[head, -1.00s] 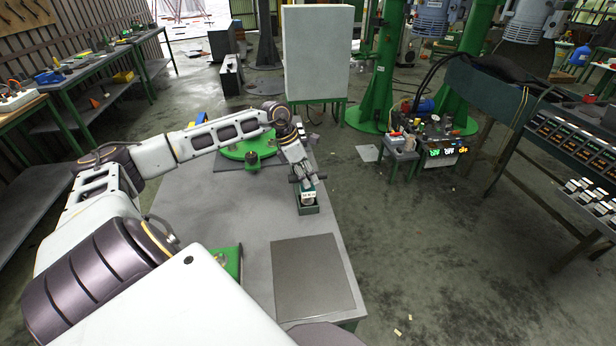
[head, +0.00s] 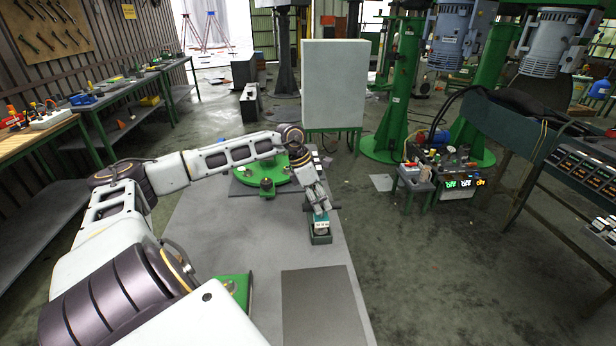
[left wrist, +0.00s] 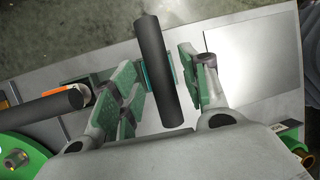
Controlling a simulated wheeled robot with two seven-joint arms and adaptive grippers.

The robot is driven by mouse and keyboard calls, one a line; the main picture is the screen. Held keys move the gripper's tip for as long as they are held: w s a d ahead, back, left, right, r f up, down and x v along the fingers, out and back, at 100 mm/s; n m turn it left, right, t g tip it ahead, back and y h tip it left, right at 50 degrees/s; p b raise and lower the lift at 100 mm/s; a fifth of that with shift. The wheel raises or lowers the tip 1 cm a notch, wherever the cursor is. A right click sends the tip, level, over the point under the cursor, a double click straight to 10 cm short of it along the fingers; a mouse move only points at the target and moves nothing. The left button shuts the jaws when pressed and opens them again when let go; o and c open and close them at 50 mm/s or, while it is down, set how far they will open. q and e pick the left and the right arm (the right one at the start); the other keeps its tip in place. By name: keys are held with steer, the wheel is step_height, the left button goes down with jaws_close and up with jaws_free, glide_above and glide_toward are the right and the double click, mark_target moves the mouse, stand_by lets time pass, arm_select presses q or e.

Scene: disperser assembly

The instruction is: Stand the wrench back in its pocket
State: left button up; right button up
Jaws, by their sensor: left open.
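My left gripper (head: 320,212) hangs just above a small dark green box (head: 320,239) near the right edge of the grey bench. A pale labelled piece (head: 321,226) shows between the gripper and the box. In the left wrist view the left gripper (left wrist: 163,88) is open, its green pads apart. A thick dark round bar (left wrist: 153,62), possibly the wrench's handle, crosses the space between them; I cannot tell whether either pad touches it. Teal shows behind the bar. A second dark bar (left wrist: 40,109) lies left of the fingers. My right gripper is not in view.
A green round fixture (head: 268,176) with posts stands on the bench behind the box. A flat grey plate (head: 325,308) lies in front of it. Another green part (head: 236,290) is at my arm's near side.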

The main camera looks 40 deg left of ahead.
arm_select(q)
steer(key=shift+v, duration=1.25)
steer(key=shift+s+a+r, duration=0.15)
steer(key=shift+a+r, duration=0.1)
steer(key=shift+r, duration=0.3)
steer(key=shift+s+a+r+b, duration=0.15)
steer(key=shift+a+r+b, duration=0.1)
steer(key=shift+r+b, duration=0.3)
steer(key=shift+a+r, duration=0.1)
steer(key=shift+r, duration=0.15)
steer(key=shift+s+a+r, duration=0.1)
steer(key=shift+r, duration=0.25)
steer(key=b+v, duration=0.1)
steer(key=v, duration=0.2)
steer(key=shift+a+r, duration=0.1)
steer(key=shift+r, duration=0.25)
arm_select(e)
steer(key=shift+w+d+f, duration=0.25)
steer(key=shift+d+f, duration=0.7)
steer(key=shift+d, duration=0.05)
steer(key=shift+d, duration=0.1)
